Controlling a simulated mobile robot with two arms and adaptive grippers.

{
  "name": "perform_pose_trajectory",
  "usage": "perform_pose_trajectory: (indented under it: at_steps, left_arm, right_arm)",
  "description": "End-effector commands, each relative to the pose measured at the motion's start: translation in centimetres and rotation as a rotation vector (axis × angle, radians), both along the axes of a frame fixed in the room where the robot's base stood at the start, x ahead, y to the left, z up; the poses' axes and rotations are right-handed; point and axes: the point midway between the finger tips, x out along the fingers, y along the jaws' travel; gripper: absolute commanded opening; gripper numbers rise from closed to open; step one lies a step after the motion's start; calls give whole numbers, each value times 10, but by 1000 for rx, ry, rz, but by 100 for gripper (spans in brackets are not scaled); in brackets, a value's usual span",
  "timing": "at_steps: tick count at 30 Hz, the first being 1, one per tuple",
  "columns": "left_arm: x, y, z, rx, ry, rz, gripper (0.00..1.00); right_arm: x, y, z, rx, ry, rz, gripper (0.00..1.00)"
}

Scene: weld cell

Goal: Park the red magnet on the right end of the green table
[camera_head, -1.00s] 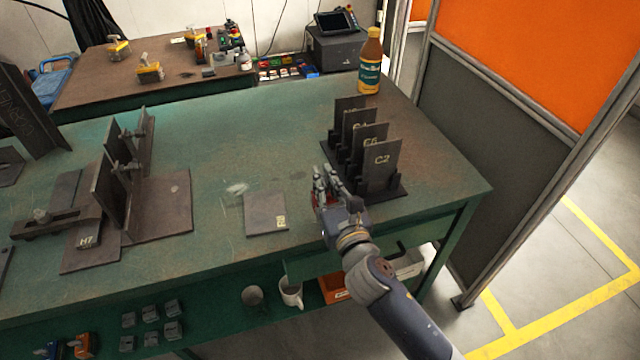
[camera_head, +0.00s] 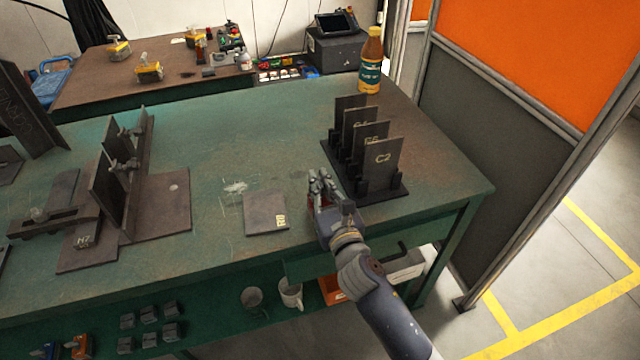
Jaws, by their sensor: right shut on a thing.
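My right gripper (camera_head: 319,184) is over the right part of the green table (camera_head: 230,130), just left of the front of the plate rack. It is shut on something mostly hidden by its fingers. A small patch of red (camera_head: 313,200) shows at the fingers, which fits the red magnet. Whether it touches the tabletop I cannot tell. My left gripper is not in view.
A black rack (camera_head: 372,190) with several upright plates stands right of my gripper. A flat plate (camera_head: 265,213) lies to its left. A bottle (camera_head: 370,62) stands at the back right corner. The right end (camera_head: 450,180) of the tabletop is bare.

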Motion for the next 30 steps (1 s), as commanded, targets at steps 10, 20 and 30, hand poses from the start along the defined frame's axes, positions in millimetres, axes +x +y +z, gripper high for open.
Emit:
perform_pose_trajectory:
  at_steps: [10,20,30]
  left_arm:
    - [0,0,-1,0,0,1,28]
    - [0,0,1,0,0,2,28]
    - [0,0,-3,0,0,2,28]
  right_arm:
    - [0,0,-1,0,1,0,31]
    - [-21,-7,0,-3,2,0,31]
    - [-89,-29,0,-2,3,0,31]
